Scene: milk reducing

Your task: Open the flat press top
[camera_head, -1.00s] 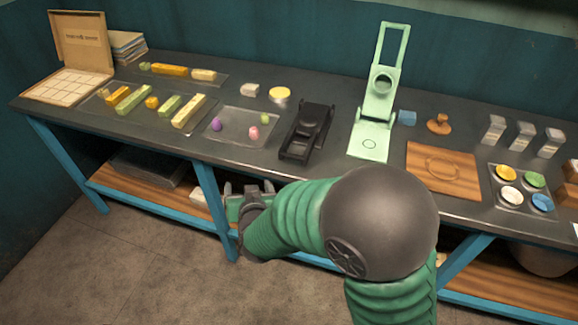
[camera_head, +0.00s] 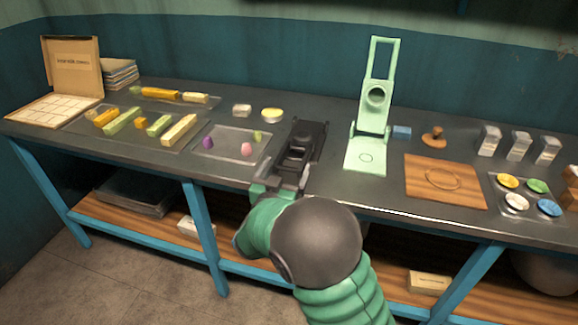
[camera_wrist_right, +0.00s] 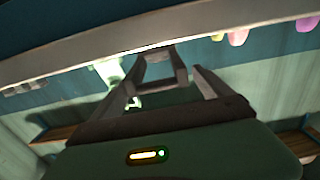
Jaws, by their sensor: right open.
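A black flat press (camera_head: 303,146) lies on the dark table, its top low over its base. A pale green press (camera_head: 366,145) stands to its right, its framed top (camera_head: 378,85) raised upright. My right gripper (camera_head: 282,176) is open at the table's front edge, just in front of the black press. It overlaps the near end of the press in the head view, so I cannot tell whether they touch. The right wrist view shows dark finger parts with nothing clearly held. My left gripper is not in view.
A clear tray (camera_head: 226,152) with small coloured pieces lies left of the black press. A wooden board (camera_head: 420,193) lies to the right. A tray of coloured discs (camera_head: 500,200) is farther right. The table's front edge is close under my right arm.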

